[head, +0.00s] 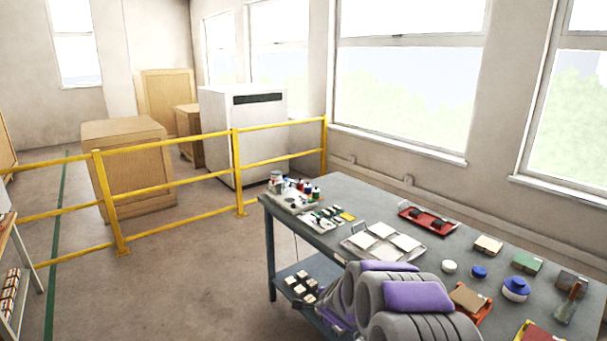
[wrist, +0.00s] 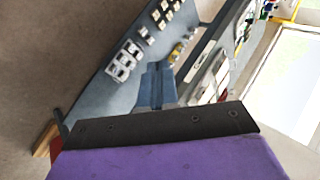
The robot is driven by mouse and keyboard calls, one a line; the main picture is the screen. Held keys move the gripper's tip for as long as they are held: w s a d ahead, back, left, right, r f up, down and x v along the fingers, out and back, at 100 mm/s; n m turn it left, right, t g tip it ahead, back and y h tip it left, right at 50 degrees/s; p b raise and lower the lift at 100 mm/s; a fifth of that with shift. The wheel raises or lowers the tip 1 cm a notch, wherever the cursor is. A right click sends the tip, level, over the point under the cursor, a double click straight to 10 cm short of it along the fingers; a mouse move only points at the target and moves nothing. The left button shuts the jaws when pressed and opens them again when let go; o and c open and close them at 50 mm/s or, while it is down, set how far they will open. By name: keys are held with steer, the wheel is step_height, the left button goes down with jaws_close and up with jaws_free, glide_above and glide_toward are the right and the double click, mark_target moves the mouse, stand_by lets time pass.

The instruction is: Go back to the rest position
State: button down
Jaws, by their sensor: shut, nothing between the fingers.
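My gripper (wrist: 154,76) shows in the wrist view as blue-grey fingers beyond a dark plate and a purple pad. The fingers are together, with nothing seen between them. In the head view my grey and purple arm is folded at the bottom centre, in front of the near side of the workbench (head: 345,196). The fingers cannot be made out in the head view. The wrist view shows the bench's lower shelf (wrist: 118,88) with small pale blocks behind the fingers. I cannot tell how far the fingers are from the shelf.
On the bench top lie a tray of pale tiles (head: 383,258), a red tray (head: 427,221), a blue-and-white pot (head: 515,290) and several sample tiles. A yellow railing (head: 170,185) crosses behind, before a wooden crate (head: 126,206) and white cabinet (head: 238,150). Open floor lies left of the bench.

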steer(key=s+a+r+n+g+y, duration=0.15)
steer(key=s+r+n, duration=0.35)
steer(key=s, duration=0.6)
steer(key=s+a+r+n+g+y, duration=0.1)
steer(key=s+r+n+g, duration=0.4)
steer(key=s, duration=0.6)
steer(key=s+d+r+n+g+h, duration=0.1)
steer(key=s+d+n, duration=0.1)
steer(key=s, duration=0.8)
steer(key=s+d+r+n+g+h, duration=0.1)
steer(key=s+d, duration=0.4)
steer(key=s, duration=0.5)
steer(key=s+d+r+n+g+h, duration=0.1)
steer(key=s+d, duration=0.3)
steer(key=s, duration=0.5)
steer(key=shift+s+r+n+g, duration=0.4)
steer(key=shift+r+n+g, duration=0.15)
steer(key=shift+n, duration=0.35)
steer(key=shift+a, duration=0.25)
